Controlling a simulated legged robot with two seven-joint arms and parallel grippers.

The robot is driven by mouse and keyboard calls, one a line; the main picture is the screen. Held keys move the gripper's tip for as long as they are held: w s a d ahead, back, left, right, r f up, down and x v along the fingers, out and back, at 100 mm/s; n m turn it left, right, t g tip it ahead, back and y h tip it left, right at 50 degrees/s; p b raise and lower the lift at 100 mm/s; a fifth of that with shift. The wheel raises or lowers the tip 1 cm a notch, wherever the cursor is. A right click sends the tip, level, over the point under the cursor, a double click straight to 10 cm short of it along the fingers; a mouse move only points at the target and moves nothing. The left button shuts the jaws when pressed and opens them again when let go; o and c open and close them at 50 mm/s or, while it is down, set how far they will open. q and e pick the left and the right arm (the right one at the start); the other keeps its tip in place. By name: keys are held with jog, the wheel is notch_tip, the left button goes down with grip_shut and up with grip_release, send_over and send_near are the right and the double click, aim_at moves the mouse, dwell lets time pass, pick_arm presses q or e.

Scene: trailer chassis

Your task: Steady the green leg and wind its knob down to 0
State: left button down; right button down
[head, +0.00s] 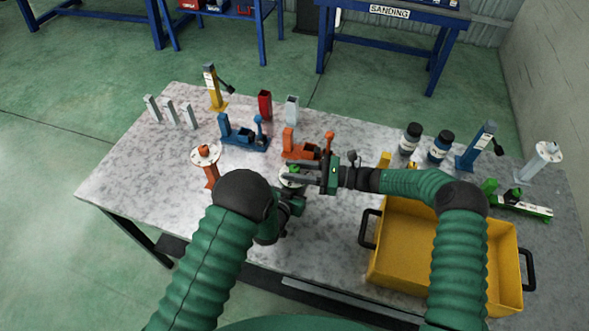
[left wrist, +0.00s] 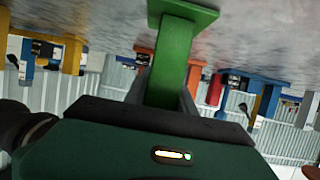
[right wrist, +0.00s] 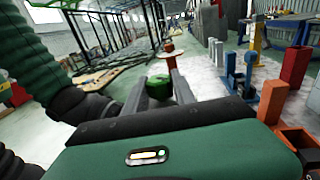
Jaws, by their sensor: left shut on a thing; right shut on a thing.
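The green leg (left wrist: 172,70) shows in the left wrist view, which is upside down, with its foot plate on the mottled table top. My left gripper (left wrist: 165,100) is shut on its column. In the head view my left gripper (head: 290,203) is mostly hidden behind its own arm. The leg's green knob (right wrist: 158,88) sits between the fingers of my right gripper (right wrist: 160,82), which is shut on it. In the head view the right gripper (head: 292,173) reaches in from the right over the pale dial (head: 290,181). The dial's marks are too small to read.
A yellow bin (head: 408,245) stands at the front right. An orange leg with a white disc (head: 206,158) stands to the left. Blue (head: 243,137) and orange (head: 303,148) tools stand just behind the grippers. The table's left front is clear.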

aim_at(295, 168)
jog(key=shift+w+r+n+g, duration=0.1)
jog(key=shift+n+g, duration=0.7)
jog(key=shift+g, duration=0.45)
jog(key=shift+w+r+n+g, duration=0.1)
jog(key=shift+n+g, duration=0.7)
jog(key=shift+g, duration=0.75)
jog(key=c, duration=1.3)
grip_release()
jog(key=shift+o, duration=1.4)
jog(key=shift+s+f, duration=0.15)
notch_tip(295, 168, up, 10)
